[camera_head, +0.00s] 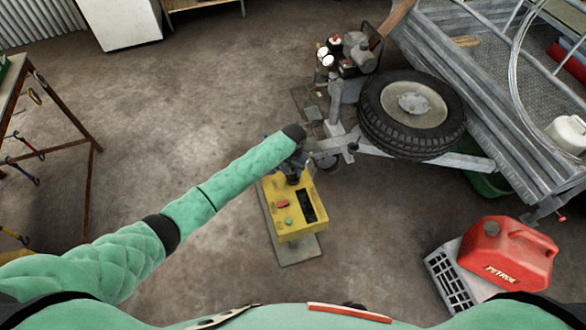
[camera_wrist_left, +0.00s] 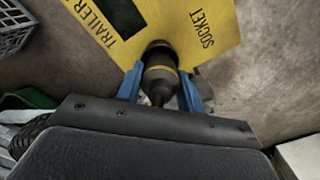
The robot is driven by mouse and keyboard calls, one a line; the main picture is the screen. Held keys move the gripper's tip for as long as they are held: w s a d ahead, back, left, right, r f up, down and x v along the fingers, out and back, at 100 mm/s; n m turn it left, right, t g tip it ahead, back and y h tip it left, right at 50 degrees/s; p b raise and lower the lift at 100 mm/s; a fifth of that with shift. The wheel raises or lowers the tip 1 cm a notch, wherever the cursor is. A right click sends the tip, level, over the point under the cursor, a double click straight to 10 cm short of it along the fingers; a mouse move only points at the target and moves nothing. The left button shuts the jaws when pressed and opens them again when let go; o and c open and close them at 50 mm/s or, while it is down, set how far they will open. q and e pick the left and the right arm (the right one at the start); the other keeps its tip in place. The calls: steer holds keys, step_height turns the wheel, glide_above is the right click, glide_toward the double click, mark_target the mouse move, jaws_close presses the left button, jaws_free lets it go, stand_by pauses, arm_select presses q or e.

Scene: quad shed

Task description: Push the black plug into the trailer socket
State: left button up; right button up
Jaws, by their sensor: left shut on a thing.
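The black plug (camera_wrist_left: 159,82), with a yellow band around it, is between the blue fingers of my left gripper (camera_wrist_left: 163,72), which is shut on it. The plug's front end is at the yellow panel (camera_wrist_left: 195,22) lettered TRAILER SOCKET. It covers the socket opening, so I cannot tell how deep it sits. In the head view the yellow box (camera_head: 286,229) stands on a grey plate, and my left gripper (camera_head: 293,172) is at its far end. My right gripper is not in view.
A grey trailer (camera_head: 470,65) with a spare wheel (camera_head: 412,112) stands beyond the box, its drawbar close to my left wrist. A red petrol can (camera_head: 506,258) is on a grey crate (camera_head: 440,272) at right. A workbench (camera_head: 62,115) stands at left. Open floor lies between.

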arm_select(q)
steer(key=shift+f, duration=0.55)
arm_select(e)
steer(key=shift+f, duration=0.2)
arm_select(q)
steer(key=o, duration=1.6)
steer(key=shift+c, duration=0.2)
steer(key=shift+r+p, duration=1.35)
steer(key=shift+r, duration=0.25)
steer(key=shift+r+p, duration=1.25)
steer(key=shift+r, duration=0.15)
steer(key=shift+r+p, duration=1.35)
steer(key=shift+r, duration=0.2)
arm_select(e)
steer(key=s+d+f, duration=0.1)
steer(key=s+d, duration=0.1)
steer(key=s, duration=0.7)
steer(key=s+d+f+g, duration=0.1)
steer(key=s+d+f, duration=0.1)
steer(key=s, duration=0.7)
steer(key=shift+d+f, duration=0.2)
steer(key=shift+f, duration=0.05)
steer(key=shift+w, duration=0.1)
